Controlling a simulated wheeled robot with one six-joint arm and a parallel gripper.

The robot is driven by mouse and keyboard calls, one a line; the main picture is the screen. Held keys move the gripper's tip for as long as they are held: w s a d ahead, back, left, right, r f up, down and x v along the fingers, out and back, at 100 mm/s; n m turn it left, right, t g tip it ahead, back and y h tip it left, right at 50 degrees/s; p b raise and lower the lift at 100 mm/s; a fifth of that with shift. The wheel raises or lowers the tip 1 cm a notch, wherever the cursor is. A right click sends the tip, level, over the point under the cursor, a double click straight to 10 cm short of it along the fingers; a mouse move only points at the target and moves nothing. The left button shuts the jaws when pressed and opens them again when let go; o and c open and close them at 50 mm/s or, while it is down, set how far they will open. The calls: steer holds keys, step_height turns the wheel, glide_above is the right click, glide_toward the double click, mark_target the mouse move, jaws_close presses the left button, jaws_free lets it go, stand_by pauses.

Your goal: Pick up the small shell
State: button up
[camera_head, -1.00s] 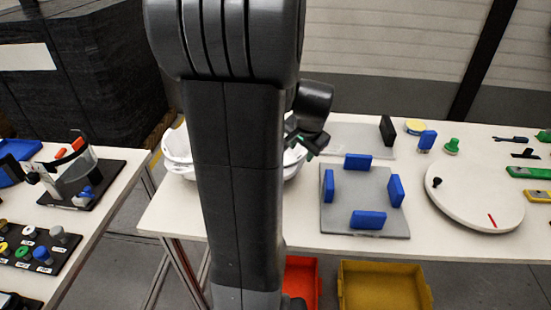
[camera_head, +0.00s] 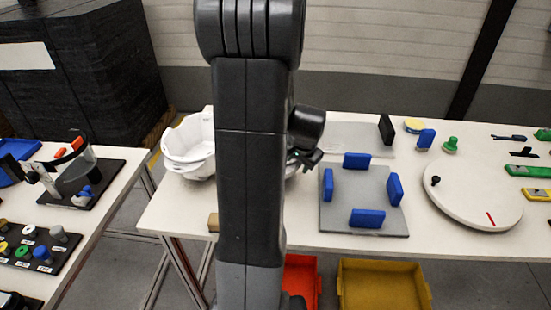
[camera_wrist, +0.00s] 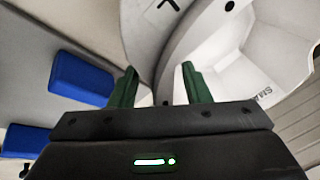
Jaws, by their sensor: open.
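White helmet shells (camera_head: 190,145) sit on the left part of the table, partly hidden by my arm. In the wrist view a white shell (camera_wrist: 245,75) bears partly readable lettering, "SMA", on its inner face. Another white shell surface (camera_wrist: 155,25) with a dark mark lies against it at upper middle. My gripper (camera_wrist: 160,85) is open, its two green fingers pointing at the shells. A white rim runs down to the gap between the fingers; I cannot tell whether it touches them. In the head view my gripper (camera_head: 305,160) is at the shells' right side.
A grey plate (camera_head: 345,200) with upright blue blocks stands just right of the gripper; blue blocks also show in the wrist view (camera_wrist: 80,78). A round white turntable (camera_head: 475,195) is farther right. A tan block (camera_head: 213,222) lies at the table's front edge.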

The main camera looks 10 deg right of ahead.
jaws_close()
